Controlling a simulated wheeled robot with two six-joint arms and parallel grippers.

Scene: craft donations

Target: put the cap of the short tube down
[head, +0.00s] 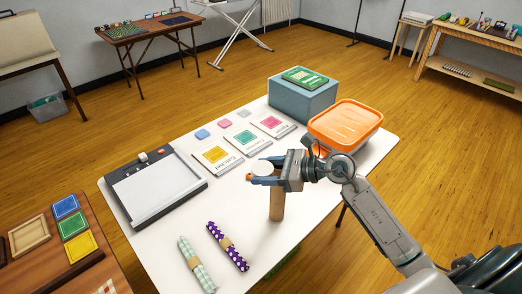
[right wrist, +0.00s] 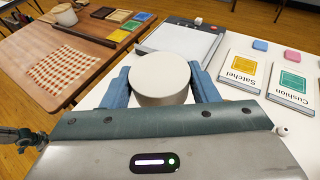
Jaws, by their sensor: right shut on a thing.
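The cap (head: 262,167) is a pale, round, thick disc. My right gripper (head: 264,171) is shut on it above the near part of the white table. In the right wrist view the cap (right wrist: 160,78) sits between the two blue fingers, flat face up. A brown cardboard tube (head: 277,206) stands upright on the table just below the gripper. Its top is hidden by the gripper, so I cannot tell how far the cap is from it. My left gripper is in neither view.
The white table (head: 310,215) has bare room around the tube. Two rolled fabrics (head: 228,246) lie left of it. A paper trimmer (head: 150,187), several labelled cards (head: 218,156), an orange-lidded box (head: 345,122) and a blue box (head: 300,100) stand farther back. A wooden table (head: 45,265) is at left.

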